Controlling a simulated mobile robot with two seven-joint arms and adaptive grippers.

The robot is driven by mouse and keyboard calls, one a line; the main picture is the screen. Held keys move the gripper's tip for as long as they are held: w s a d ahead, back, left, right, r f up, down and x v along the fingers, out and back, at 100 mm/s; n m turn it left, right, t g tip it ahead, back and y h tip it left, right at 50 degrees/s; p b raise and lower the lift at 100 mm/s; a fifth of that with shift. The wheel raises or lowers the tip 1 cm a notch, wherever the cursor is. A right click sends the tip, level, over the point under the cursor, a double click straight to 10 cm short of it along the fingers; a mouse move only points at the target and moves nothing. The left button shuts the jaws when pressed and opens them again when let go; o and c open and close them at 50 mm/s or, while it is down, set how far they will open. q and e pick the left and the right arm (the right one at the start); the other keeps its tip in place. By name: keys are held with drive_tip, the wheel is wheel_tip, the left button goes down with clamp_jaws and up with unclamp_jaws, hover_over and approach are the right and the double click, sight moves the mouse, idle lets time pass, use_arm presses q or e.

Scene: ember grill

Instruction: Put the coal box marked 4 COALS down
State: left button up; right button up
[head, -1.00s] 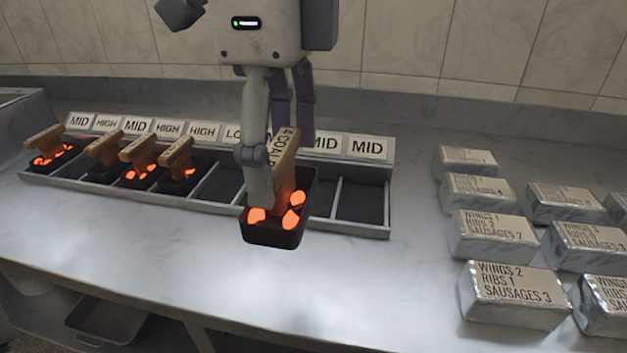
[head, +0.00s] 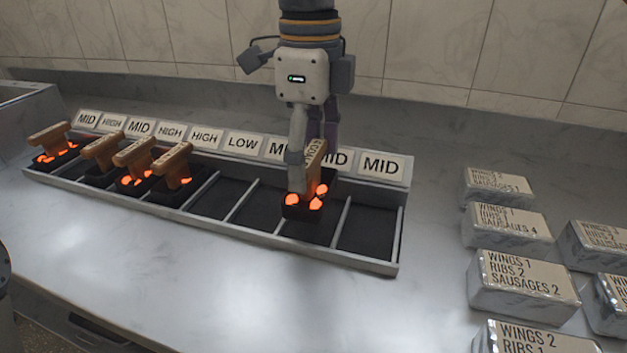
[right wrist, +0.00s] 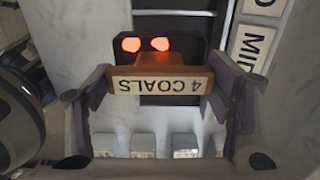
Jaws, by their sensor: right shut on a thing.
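The coal box marked 4 COALS (head: 303,211) is a dark open box with glowing orange coals and a brown handle. My right gripper (head: 312,162) is shut on the handle, and the label reads upside down between the fingers in the right wrist view (right wrist: 160,86). The box is upright, over or just inside the second compartment from the right of the grey rack (head: 230,228). I cannot tell whether it touches the compartment floor. A MID card (head: 335,158) behind it is partly hidden by the gripper. My left gripper is not in view.
Several coal boxes with brown handles, such as this one (head: 172,166), fill the rack's left end. The rightmost compartment (head: 367,232) and those just left of the held box are empty. Silver wrapped packs (head: 522,285) stand at right. The counter in front is clear.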

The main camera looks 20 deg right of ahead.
sight(315, 181)
drive_tip(key=f, duration=0.1)
drive_tip(key=w+f, duration=0.1)
drive_tip(key=f, duration=0.1)
drive_tip(key=d+f, duration=0.1)
drive_tip(key=f, duration=0.1)
drive_tip(key=shift+w+d+f, duration=0.1)
drive_tip(key=shift+w+f, duration=0.05)
drive_tip(key=shift+w, duration=0.25)
drive_tip(key=shift+s, duration=0.1)
drive_tip(key=o, duration=1.5)
drive_tip(key=shift+f, duration=0.1)
drive_tip(key=shift+o, duration=0.2)
wheel_tip(315, 181, up, 12)
drive_tip(key=shift+r, duration=0.1)
